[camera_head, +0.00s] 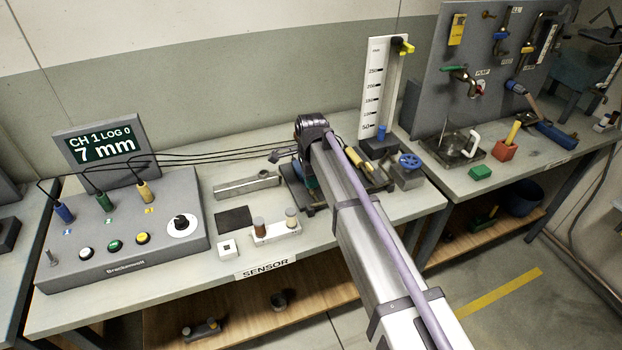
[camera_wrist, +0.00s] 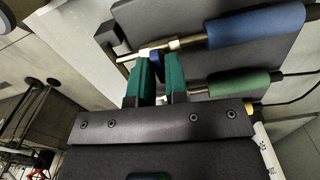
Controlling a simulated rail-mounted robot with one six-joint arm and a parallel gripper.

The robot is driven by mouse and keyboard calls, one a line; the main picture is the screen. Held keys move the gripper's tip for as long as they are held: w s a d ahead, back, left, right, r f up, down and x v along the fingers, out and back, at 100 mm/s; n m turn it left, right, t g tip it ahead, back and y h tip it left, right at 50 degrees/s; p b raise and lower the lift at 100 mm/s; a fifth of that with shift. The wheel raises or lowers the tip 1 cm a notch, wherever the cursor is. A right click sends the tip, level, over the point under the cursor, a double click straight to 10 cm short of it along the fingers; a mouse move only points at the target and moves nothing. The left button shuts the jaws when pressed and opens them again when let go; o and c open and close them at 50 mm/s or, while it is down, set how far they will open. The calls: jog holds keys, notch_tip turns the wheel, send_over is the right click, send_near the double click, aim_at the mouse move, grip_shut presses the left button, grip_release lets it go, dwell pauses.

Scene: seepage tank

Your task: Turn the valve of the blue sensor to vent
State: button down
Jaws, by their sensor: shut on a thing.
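The blue sensor (camera_wrist: 257,25) lies along the top right of the wrist view, a blue cylinder with a brass and silver fitting (camera_wrist: 160,47) at its left end. My gripper (camera_wrist: 158,58) has its two green fingers at this fitting. It is shut on the small valve part there, which is mostly hidden between the fingers. I cannot tell which way the valve points. The green sensor (camera_wrist: 239,85) lies parallel, just below the blue one. In the head view my arm hides the gripper and most of the sensor rack (camera_head: 294,190).
A grey console (camera_head: 125,235) with coloured plugs stands on the left of the bench; its display (camera_head: 98,147) reads 7 mm. A white block with two cylinders (camera_head: 275,231) sits in front of the rack. A blue handwheel (camera_head: 410,160) is to its right. Black cables run behind it.

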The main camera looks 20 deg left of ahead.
jog(key=c, duration=1.2)
grip_release()
notch_tip(320, 180, up, 11)
jog(key=p, duration=1)
jog(key=shift+f+p, duration=0.1)
jog(key=shift+p, duration=0.3)
